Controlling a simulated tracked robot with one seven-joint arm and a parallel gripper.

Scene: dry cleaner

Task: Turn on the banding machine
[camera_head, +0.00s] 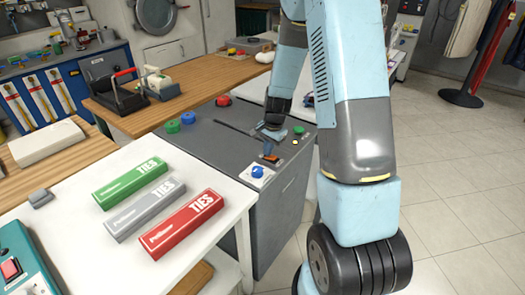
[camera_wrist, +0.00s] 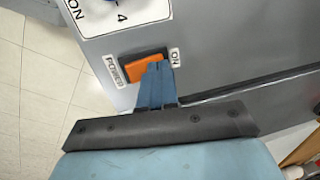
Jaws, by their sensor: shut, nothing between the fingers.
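The banding machine (camera_head: 225,140) is a dark grey cabinet with controls on its top. Its orange rocker switch (camera_wrist: 143,68), also in the head view (camera_head: 271,158), lies between labels "POWER" on the left and "ON" on the right in the wrist view. My gripper (camera_wrist: 157,68) is shut and empty. Its blue fingertips are at the ON end of the switch and cover part of it. Whether they touch or press it I cannot tell. In the head view my gripper (camera_head: 268,146) is above the switch from the far side.
A blue knob (camera_head: 257,171) on a white numbered plate sits close to the switch. A green button (camera_head: 298,130) and a red button (camera_head: 223,101) are also on the machine. A white table (camera_head: 75,235) with green, grey and red TIES boxes stands in front left.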

